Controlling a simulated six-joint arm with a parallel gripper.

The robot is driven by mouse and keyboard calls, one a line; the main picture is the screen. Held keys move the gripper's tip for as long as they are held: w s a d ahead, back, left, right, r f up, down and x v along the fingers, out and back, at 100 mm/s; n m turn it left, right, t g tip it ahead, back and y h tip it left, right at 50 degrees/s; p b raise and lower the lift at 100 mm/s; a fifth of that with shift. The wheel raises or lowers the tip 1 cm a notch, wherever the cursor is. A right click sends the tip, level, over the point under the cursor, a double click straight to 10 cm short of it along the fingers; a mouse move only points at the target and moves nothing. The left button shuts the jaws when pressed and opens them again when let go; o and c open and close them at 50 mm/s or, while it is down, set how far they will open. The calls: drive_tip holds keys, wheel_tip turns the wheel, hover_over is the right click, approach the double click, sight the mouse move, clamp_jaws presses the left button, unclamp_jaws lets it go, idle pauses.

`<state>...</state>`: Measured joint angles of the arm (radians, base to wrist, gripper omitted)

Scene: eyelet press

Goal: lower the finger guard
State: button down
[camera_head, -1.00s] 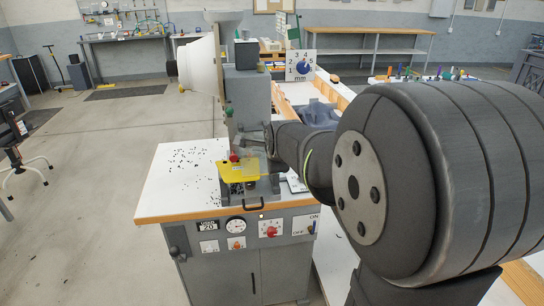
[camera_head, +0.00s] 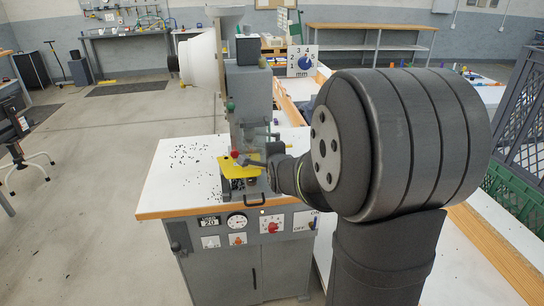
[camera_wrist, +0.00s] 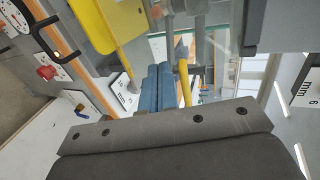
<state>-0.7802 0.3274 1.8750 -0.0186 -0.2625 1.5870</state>
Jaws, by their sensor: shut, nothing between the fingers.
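The press's yellow finger guard (camera_head: 238,167) sits at the front of the press over the work area. A red knob (camera_head: 235,154) shows at its back edge. In the wrist view the guard (camera_wrist: 108,22) is at the top, a yellow plate with a bent edge. I cannot tell its exact tilt. My gripper (camera_head: 248,161) is shut and empty, with its tips just above the guard's back right part, near the red knob. I cannot tell whether they touch. In the wrist view a dark gripper bar crosses the bottom, and the contact is not clear.
The grey press column (camera_head: 249,100) stands right behind the guard. A black handle (camera_head: 255,200) and the dial panel (camera_head: 237,222) are at the front. The white bench top (camera_head: 180,180) left of the press is clear except for scattered small dark bits.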

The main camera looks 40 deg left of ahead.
drive_tip(key=shift+x, duration=1.25)
drive_tip(key=shift+f, duration=0.15)
drive_tip(key=s+d, duration=1)
drive_tip(key=w+a, duration=1)
idle(0.4)
